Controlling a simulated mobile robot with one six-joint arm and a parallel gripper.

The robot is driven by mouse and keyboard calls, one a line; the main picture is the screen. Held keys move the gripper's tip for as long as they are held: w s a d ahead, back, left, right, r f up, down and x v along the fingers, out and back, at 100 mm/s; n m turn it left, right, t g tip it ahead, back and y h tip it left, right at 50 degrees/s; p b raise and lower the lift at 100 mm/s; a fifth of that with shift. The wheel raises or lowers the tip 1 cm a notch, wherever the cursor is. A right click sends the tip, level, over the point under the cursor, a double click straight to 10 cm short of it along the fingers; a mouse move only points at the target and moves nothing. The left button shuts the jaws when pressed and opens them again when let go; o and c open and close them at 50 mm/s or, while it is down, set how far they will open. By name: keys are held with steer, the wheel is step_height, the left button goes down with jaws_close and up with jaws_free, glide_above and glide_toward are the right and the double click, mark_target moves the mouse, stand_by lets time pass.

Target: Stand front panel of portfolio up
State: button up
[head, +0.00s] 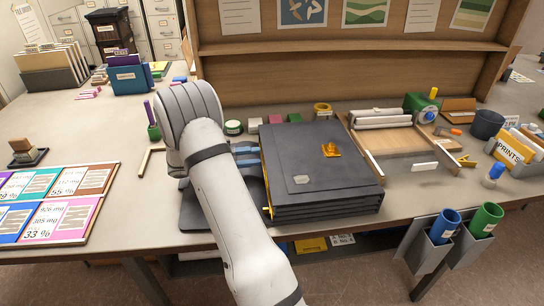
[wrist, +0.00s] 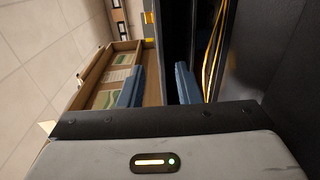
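The portfolio (head: 328,178) is a thick dark grey case lying flat on the table in the head view, with an orange clasp on top and orange edging on its left side. My gripper's blue fingers (head: 247,160) are at its left edge, partly hidden by my arm. In the wrist view the two blue fingers (wrist: 158,86) stand apart. A dark panel of the portfolio (wrist: 177,35) shows beyond the gap between them, and orange edging lies to the right. I cannot tell whether the fingers touch the panel.
A wooden tray with white rolls (head: 388,140) stands right of the portfolio. Colourful cards (head: 50,205) lie at left. Blue and green tubes (head: 445,226) hang at the front right edge.

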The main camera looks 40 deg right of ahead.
mark_target(276, 153)
steer(key=p+x, duration=0.1)
steer(key=x, duration=0.6)
steer(key=shift+d+p, duration=0.3)
steer(key=shift+d, duration=0.15)
steer(key=shift+c, duration=0.4)
jaws_close()
